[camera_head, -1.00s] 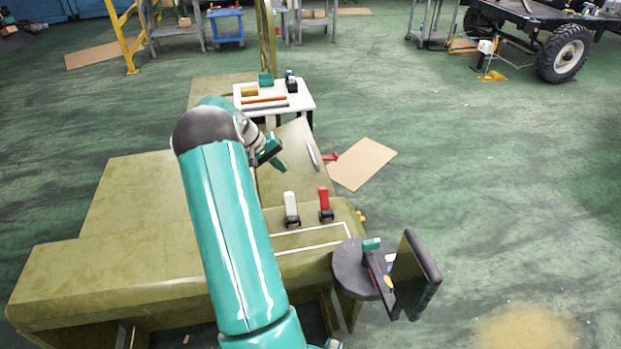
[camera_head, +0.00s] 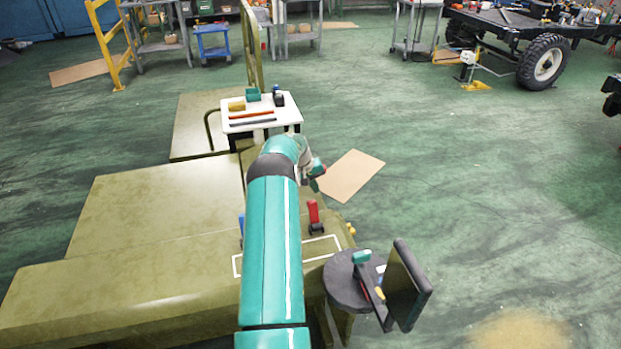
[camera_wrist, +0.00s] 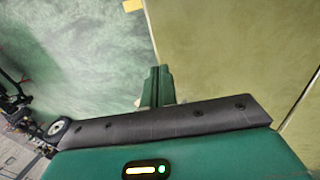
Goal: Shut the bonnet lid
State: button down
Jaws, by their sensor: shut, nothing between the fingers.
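The bonnet lid is mostly hidden behind my arm in the head view. A strip of olive panel (camera_head: 252,156) shows left of the arm's far end, and I cannot tell from it how far the lid is open. My gripper (camera_head: 317,176) is at the right edge of the olive body (camera_head: 150,215), near the cardboard on the floor. In the wrist view my gripper (camera_wrist: 157,86) has its fingers together and empty. An olive panel (camera_wrist: 225,45) fills the right side there, with the fingers over its left edge. I cannot tell whether they touch it.
A red lever (camera_head: 314,215) and a blue lever (camera_head: 241,222) flank my arm. A white-topped table (camera_head: 262,124) with small items stands beyond. A screen (camera_head: 408,283) on a round dark stand (camera_head: 345,285) is front right. Cardboard (camera_head: 350,174) lies on open floor at right.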

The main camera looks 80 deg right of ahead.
aim_at(321, 200)
jog(key=x, duration=0.4)
jog(key=shift+f, duration=0.25)
jog(key=shift+s+f, duration=0.1)
